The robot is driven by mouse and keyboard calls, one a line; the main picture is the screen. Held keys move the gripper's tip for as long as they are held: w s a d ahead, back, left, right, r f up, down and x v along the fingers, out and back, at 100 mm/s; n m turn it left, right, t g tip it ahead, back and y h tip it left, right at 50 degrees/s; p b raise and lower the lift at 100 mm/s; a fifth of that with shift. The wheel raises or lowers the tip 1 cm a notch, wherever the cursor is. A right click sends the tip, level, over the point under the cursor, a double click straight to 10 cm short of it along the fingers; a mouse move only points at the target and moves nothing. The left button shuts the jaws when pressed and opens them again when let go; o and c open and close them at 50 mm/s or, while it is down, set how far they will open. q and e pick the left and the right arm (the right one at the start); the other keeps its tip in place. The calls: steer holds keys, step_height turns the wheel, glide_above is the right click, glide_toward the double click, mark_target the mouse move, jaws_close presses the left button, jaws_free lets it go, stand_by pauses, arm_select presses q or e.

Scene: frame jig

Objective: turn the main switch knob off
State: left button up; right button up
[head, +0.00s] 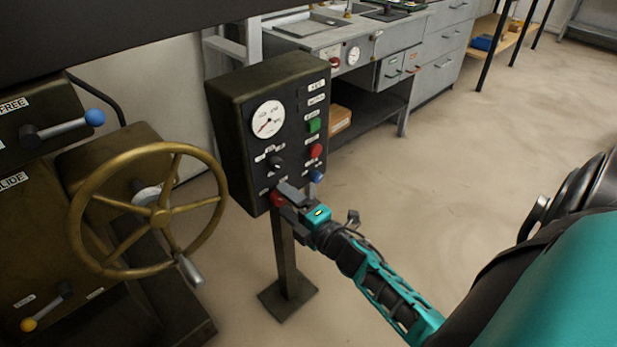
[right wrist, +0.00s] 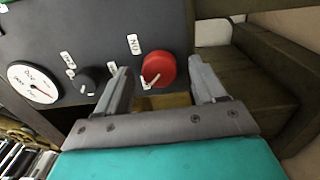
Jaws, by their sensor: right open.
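The main switch knob, a round red knob (head: 277,199), sits low on the front of the dark control box (head: 229,126). In the right wrist view the red knob (right wrist: 158,69) shows a pale pointer line and stands between my finger tips, with a small label above it. My right gripper (head: 287,195) is at the lower part of the box, its fingers open on either side of the knob; it also shows in the right wrist view (right wrist: 162,82). I cannot tell if a finger touches the knob. My left gripper is not in view.
A black knob (head: 276,163), a dial gauge (head: 268,119), and green (head: 313,125), red (head: 316,150) and blue (head: 316,176) buttons are on the same box. A brass handwheel (head: 160,216) stands at left. A grey workbench (head: 369,55) is behind; the floor at right is clear.

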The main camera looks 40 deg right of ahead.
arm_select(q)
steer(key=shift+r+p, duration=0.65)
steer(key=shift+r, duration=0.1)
arm_select(e)
steer(key=s, duration=1.1)
steer(key=shift+s+d, duration=0.4)
steer(key=shift+d, duration=0.05)
steer(key=shift+w, duration=0.1)
steer(key=s+a+f+m+g+y, duration=0.15)
steer(key=a+m+g, duration=0.25)
steer(key=a+m, duration=0.45)
steer(key=s+a+m+g, duration=0.3)
steer(key=a+m, duration=0.5)
steer(key=a, duration=0.1)
arm_select(q)
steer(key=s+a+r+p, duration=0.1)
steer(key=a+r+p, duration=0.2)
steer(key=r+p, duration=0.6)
steer(key=p, duration=0.4)
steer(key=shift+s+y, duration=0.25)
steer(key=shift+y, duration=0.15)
arm_select(e)
steer(key=d+r+h, duration=0.1)
steer(key=d+r, duration=0.2)
steer(key=r, duration=0.5)
steer(key=shift+s+d, duration=0.35)
steer(key=shift+d, duration=0.05)
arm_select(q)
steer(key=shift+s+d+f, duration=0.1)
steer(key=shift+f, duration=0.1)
